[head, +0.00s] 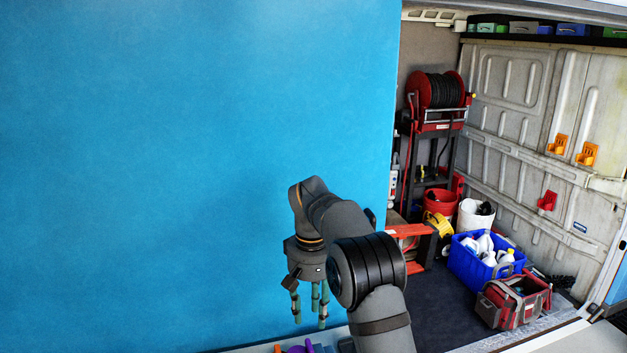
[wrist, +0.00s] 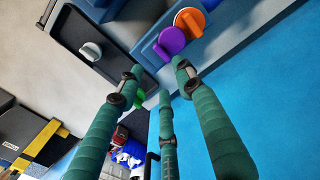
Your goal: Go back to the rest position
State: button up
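My gripper (head: 310,312) hangs with its green-wrapped fingers pointing down, in front of the large blue panel in the head view. In the wrist view its three fingers (wrist: 160,78) are spread apart with nothing held between them. Beyond the fingertips lie a purple round piece (wrist: 172,41) and an orange round piece (wrist: 191,20) on a grey-blue surface. A green piece (wrist: 140,96) shows partly behind a finger. A whitish round piece (wrist: 91,51) sits in a dark tray (wrist: 68,20). In the head view only the top of the purple piece (head: 297,349) shows at the bottom edge.
The blue panel (head: 180,160) fills the left. Behind my arm on the right are a blue crate of bottles (head: 472,267), a red tool bag (head: 515,303), a red bucket (head: 440,202) and a red hose reel (head: 437,91). Open air surrounds the gripper.

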aim_at(310, 343)
notch_tip(310, 343, down, 9)
jog(key=shift+s+f, duration=0.1)
jog(key=shift+f, duration=0.05)
jog(key=shift+a+n+p, duration=0.1)
jog(key=shift+n+p, duration=0.6)
jog(key=shift+n, duration=0.4)
jog(key=n+p, duration=0.2)
jog(key=n, duration=0.2)
jog(key=n+p, duration=0.1)
jog(key=n, duration=0.1)
jog(key=n+p, duration=0.1)
jog(key=n, duration=0.1)
jog(key=shift+w+a+n, duration=0.1)
jog(key=shift+w+n, duration=0.1)
jog(key=shift+n, duration=0.1)
jog(key=shift+f+n+p, duration=0.15)
jog(key=shift+n+p, duration=0.2)
jog(key=shift+n, duration=0.35)
